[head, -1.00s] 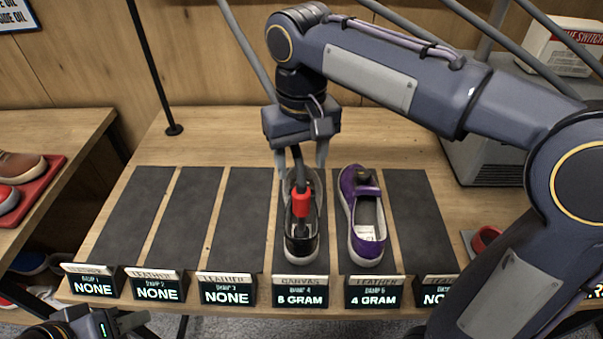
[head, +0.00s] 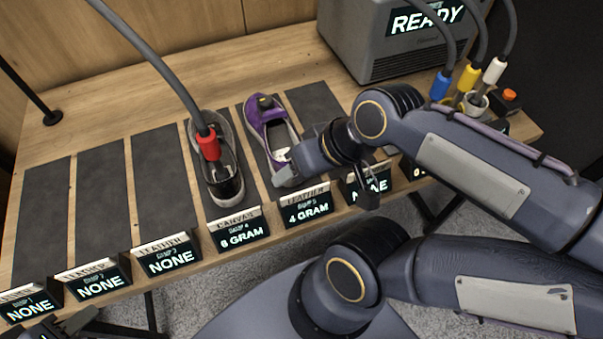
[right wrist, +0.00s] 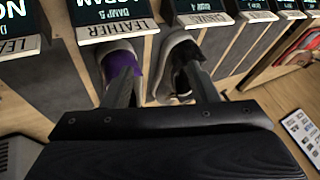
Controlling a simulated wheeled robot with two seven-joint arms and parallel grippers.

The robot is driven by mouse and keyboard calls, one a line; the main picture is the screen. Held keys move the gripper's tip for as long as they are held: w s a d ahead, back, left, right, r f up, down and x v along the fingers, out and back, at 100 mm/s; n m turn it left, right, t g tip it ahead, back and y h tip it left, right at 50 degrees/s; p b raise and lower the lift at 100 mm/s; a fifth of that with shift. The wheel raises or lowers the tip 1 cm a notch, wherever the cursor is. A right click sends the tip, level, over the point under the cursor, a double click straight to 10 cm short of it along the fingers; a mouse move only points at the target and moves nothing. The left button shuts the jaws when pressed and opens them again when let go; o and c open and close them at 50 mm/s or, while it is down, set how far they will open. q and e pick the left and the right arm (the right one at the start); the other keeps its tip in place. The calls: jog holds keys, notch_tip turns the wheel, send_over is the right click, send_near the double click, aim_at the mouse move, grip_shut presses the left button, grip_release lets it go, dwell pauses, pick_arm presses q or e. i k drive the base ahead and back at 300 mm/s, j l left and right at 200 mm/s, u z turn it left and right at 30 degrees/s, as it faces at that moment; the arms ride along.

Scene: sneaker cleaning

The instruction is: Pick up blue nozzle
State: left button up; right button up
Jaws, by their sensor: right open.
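The blue nozzle (head: 440,85) stands upright on its grey hose at the right end of the table, left of a yellow nozzle (head: 468,78) and a white nozzle (head: 494,70). My right gripper (head: 327,188) is open and empty near the front edge of the table, by the toe of the purple shoe, apart from the blue nozzle and to its left. It also shows in the right wrist view (right wrist: 161,88), its fingers apart over the shoes. My left gripper (head: 82,324) is partly cut off at the bottom left, and its opening is unclear.
A red nozzle (head: 208,145) on a hose rests in the black shoe (head: 224,182). The purple shoe (head: 270,130) is beside it. A grey machine reading READY (head: 395,45) stands behind. Label stands (head: 240,230) line the front edge. A red button (head: 510,95) is at right.

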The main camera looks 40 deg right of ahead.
aim_at(443, 80)
jog(key=k+l+z, duration=0.35)
jog(key=l, duration=0.25)
jog(key=k+l+z, duration=0.2)
jog(key=l, duration=0.15)
jog(key=z, duration=1)
jog(key=l+u, duration=0.15)
jog(key=u, duration=0.3)
jog(key=i+l+u, duration=0.1)
jog(key=u, duration=0.3)
jog(key=l+u, duration=0.2)
jog(key=u, duration=0.25)
jog(key=l+u, duration=0.2)
jog(key=u, duration=0.2)
